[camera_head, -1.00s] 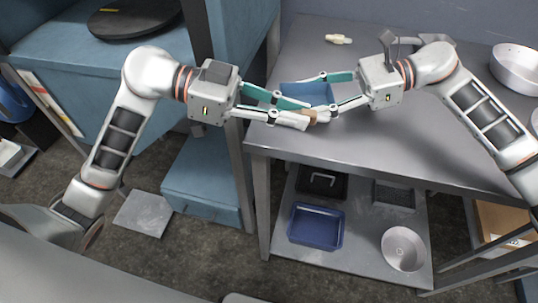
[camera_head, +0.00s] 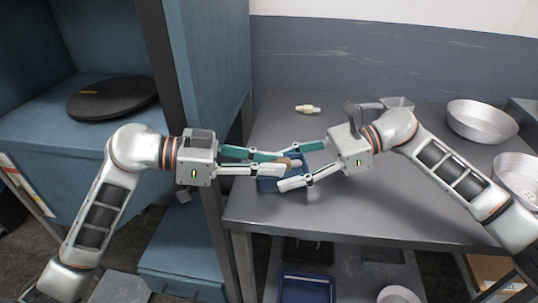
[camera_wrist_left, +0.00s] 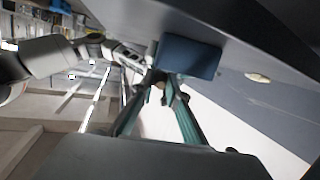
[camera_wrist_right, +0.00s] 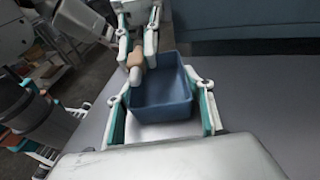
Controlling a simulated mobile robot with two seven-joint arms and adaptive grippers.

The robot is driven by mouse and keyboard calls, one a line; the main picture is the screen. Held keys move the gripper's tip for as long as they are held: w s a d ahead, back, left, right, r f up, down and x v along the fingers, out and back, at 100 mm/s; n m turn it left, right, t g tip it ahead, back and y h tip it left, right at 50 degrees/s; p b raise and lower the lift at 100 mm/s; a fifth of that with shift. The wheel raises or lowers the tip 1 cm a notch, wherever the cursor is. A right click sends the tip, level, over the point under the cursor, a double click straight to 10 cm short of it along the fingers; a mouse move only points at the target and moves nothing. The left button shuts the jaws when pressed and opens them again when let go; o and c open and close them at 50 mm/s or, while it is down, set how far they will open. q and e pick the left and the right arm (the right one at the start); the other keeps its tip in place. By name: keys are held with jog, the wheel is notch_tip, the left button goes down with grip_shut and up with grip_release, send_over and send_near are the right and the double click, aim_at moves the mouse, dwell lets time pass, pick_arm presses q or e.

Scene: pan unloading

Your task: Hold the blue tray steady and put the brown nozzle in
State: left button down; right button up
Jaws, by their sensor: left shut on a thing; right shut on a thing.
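The blue tray (camera_head: 268,184) is an open box at the table's near left edge. It also shows in the right wrist view (camera_wrist_right: 158,108) and the left wrist view (camera_wrist_left: 190,57). My right gripper (camera_head: 291,168) is shut on it, one finger along each side; its inside looks empty. My left gripper (camera_head: 282,166) is shut on the brown nozzle (camera_head: 284,163). In the right wrist view the brown nozzle (camera_wrist_right: 136,57) has a pale end and sits at the tray's far left corner. I cannot tell whether it touches the rim.
A cream nozzle-like piece (camera_head: 307,109) lies on the grey table (camera_head: 385,215) behind the tray. Round metal pans (camera_head: 482,121) stand at the right. A blue cabinet (camera_head: 205,75) with a black disc (camera_head: 112,97) rises at the left. The table's middle is clear.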

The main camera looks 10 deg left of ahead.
pick_arm(q)
jog(key=shift+f, duration=0.35)
pick_arm(e)
jog(key=shift+f, duration=0.1)
